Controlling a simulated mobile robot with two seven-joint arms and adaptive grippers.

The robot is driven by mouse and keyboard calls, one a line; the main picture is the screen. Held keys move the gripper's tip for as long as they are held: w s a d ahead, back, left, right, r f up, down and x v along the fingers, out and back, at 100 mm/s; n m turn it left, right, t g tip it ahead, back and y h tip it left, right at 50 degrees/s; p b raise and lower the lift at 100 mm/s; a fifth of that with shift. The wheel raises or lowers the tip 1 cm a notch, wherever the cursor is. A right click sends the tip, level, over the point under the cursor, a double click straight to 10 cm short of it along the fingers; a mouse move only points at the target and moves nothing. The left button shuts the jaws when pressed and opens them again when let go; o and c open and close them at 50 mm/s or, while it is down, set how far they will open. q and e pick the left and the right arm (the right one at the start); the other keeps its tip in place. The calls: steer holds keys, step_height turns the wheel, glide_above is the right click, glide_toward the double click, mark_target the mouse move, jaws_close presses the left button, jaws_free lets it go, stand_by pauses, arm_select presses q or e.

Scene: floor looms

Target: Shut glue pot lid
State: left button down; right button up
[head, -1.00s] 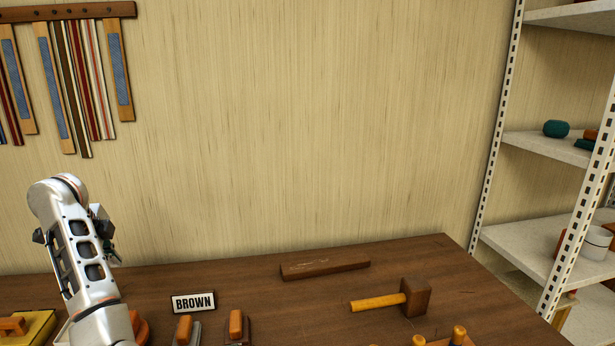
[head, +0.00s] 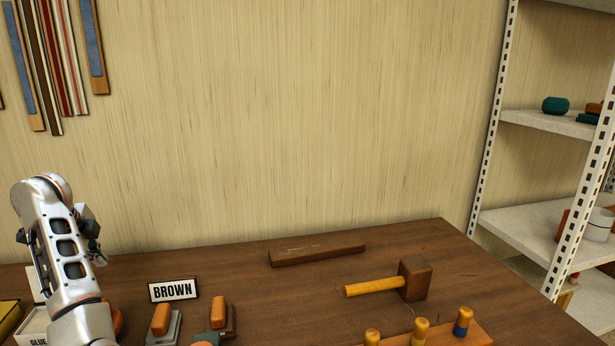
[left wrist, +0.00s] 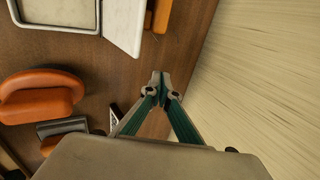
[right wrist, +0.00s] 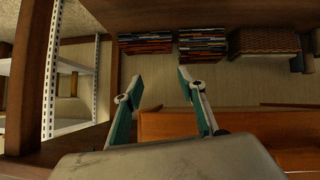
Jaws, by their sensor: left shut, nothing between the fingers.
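The glue pot (head: 35,326) is a cream box with a GLUE label at the lower left of the head view, partly hidden by my left arm. The left wrist view shows its open, pale inside (left wrist: 55,12) at the top. A white flat panel, seemingly its lid (left wrist: 124,22), stands out from the pot's edge; a strip of it (head: 38,284) shows behind my arm in the head view. My left gripper (left wrist: 161,77) is shut and empty, apart from the lid, over the table. My right gripper (right wrist: 160,77) is open and empty, outside the head view.
A BROWN sign (head: 173,290), wood-handled tools (head: 160,320), a mallet (head: 413,280) and a dark wooden bar (head: 317,255) lie on the table (head: 300,295). A peg board (head: 440,335) is at the front. Shelving (head: 545,230) stands right. An orange-handled tool (left wrist: 40,95) is near the pot.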

arm_select(q)
steer(key=shift+s, duration=0.1)
steer(key=shift+s+d+r+p, duration=0.2)
steer(key=shift+s+d+p, duration=0.05)
steer(key=shift+s+p, duration=0.4)
stand_by(0.3)
